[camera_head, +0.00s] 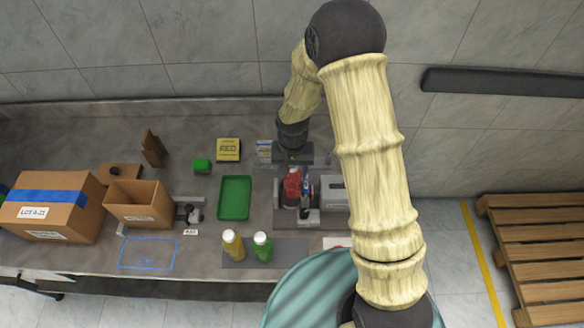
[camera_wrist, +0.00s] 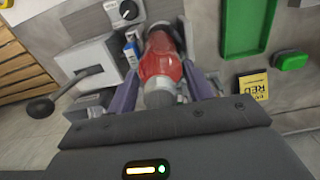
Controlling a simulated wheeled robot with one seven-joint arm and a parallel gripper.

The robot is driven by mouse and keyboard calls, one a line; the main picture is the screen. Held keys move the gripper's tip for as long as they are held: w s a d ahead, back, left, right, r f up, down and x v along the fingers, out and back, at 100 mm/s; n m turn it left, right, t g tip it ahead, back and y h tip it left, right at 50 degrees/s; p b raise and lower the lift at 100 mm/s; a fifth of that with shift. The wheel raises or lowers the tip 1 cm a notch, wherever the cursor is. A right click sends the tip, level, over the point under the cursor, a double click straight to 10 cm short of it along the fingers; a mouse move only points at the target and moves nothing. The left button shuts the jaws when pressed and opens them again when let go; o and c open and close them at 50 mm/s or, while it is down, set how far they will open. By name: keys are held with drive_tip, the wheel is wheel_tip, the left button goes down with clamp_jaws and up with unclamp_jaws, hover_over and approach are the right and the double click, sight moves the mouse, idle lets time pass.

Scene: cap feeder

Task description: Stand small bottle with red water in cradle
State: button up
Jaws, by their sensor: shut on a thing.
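The small bottle with red water (camera_head: 292,187) stands at the machine on the bench, right of the green tray. In the wrist view the bottle (camera_wrist: 161,65) lies between my two fingers, its grey cap toward my palm. My gripper (camera_wrist: 163,80) is shut on it. In the head view my gripper (camera_head: 293,163) comes down over the bottle from behind, and partly hides it. The cradle cannot be told clearly; the bottle's base is hidden in the machine (camera_head: 331,190) area.
A green tray (camera_head: 235,198) lies left of the bottle. A yellow bottle (camera_head: 233,245) and a green bottle (camera_head: 262,247) stand on a grey mat in front. An open carton (camera_head: 139,206) stands left.

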drive_tip(key=shift+w+a+f+b, duration=0.1)
drive_tip(key=shift+f+b, duration=1)
drive_tip(key=shift+f, duration=0.65)
drive_tip(key=shift+f, duration=0.2)
drive_tip(key=o, duration=1.6)
drive_tip(key=shift+c, duration=0.2)
drive_tip(key=c, duration=0.4)
drive_tip(key=shift+o, duration=0.2)
drive_tip(key=shift+r, duration=0.2)
drive_tip(key=shift+r+p, duration=0.3)
drive_tip(key=shift+r, duration=0.25)
drive_tip(key=shift+r+p, duration=0.55)
drive_tip(key=shift+r, duration=0.25)
